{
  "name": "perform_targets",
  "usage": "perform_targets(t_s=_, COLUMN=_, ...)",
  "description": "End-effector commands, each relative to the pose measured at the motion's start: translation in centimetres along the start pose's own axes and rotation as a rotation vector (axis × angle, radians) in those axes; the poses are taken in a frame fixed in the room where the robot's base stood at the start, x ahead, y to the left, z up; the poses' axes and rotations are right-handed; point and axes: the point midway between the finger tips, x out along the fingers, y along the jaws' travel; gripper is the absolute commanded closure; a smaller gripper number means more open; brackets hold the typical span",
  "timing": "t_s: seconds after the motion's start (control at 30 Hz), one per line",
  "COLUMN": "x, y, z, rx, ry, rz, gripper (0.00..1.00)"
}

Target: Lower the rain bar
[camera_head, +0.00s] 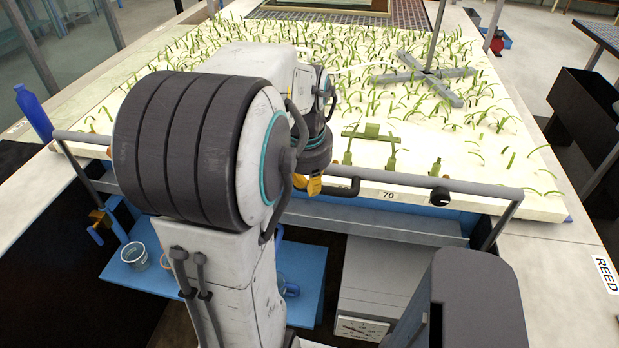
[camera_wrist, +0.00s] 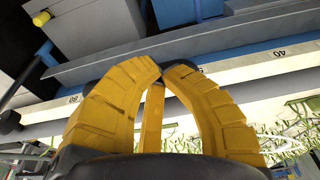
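The rain bar seems to be the long grey tube (camera_head: 480,186) across the near end of the planted bed, carried on side posts; I cannot be sure of this. A dark bent handle (camera_head: 345,188) sticks out below the tube, right beside my gripper (camera_head: 314,186). In the wrist view my yellow gripper (camera_wrist: 163,66) has its fingertips drawn together. A dark bar (camera_wrist: 92,86) shows behind the fingertips there. I cannot tell whether any of it is between the fingers. My arm hides part of the tube.
The pale bed (camera_head: 480,120) is full of green stems, with a grey cross-shaped frame (camera_head: 435,76) on it. A blue bottle (camera_head: 33,110) stands at the left edge. A blue shelf (camera_head: 125,272) holds cups below.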

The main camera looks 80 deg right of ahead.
Motion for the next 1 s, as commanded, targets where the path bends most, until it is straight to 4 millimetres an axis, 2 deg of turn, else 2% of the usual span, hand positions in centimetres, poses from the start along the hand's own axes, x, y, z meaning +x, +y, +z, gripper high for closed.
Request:
perform_targets(t_s=0.03, x=1.8, y=0.0, z=0.4, rx=0.001, ry=-0.001, rz=0.0, gripper=1.0)
perform_targets(t_s=0.57, x=11.6, y=0.0, z=2.4, rx=0.0, ry=-0.004, rz=0.0, gripper=1.0)
perform_targets(t_s=1.0, x=21.3, y=-0.1, z=4.3, rx=0.001, ry=-0.004, rz=0.0, gripper=1.0)
